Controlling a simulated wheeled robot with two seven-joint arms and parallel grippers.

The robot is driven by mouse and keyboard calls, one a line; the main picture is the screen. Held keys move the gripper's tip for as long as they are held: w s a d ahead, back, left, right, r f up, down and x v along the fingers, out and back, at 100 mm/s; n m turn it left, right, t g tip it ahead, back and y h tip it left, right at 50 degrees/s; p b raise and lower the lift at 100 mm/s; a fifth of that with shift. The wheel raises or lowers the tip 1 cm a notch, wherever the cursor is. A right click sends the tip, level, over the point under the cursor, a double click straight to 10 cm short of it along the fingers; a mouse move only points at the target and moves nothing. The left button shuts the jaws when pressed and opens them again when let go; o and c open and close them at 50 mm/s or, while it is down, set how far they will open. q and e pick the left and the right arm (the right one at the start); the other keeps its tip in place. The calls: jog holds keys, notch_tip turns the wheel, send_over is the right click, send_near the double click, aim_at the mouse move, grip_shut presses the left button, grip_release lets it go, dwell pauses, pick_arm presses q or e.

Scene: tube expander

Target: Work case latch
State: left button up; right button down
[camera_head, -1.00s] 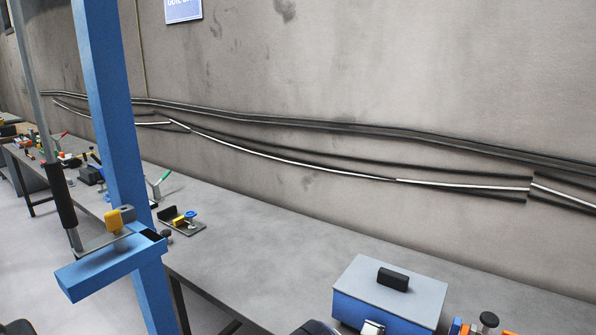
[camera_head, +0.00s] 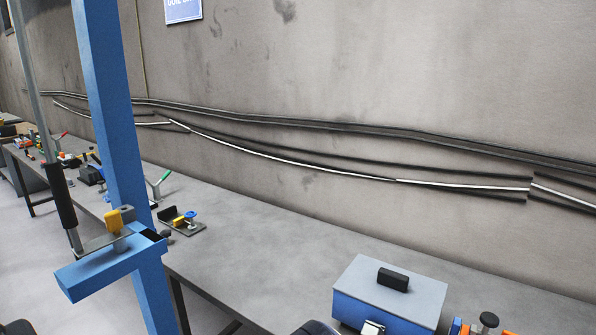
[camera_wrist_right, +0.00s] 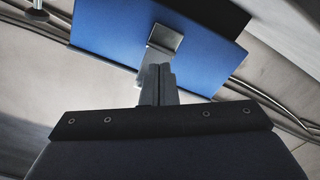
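The work case (camera_head: 388,312) is a blue box with a light grey lid and a black handle (camera_head: 393,279), on the workbench at the lower right of the head view. Its lid looks closed. The metal latch (camera_head: 373,328) shows on its front at the bottom edge of the picture. In the right wrist view the blue case (camera_wrist_right: 112,28) fills the upper part, with the bent metal latch (camera_wrist_right: 165,39) on it. My right gripper (camera_wrist_right: 158,70) has its fingers together, with the tips right at the latch's lower end. I cannot tell whether they pinch it. My left gripper is not in view.
The grey workbench (camera_head: 290,255) runs along the wall, clear left of the case. A black-knobbed item (camera_head: 488,320) stands close right of the case. A small fixture (camera_head: 183,221) sits farther left. A blue post (camera_head: 115,130) with a bracket stands in front of the bench.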

jog(key=shift+r, duration=0.15)
jog(key=shift+w+d+r+p, duration=0.15)
jog(key=shift+w+r+p, duration=0.1)
jog(key=shift+r+p, duration=0.25)
jog(key=shift+r, duration=0.15)
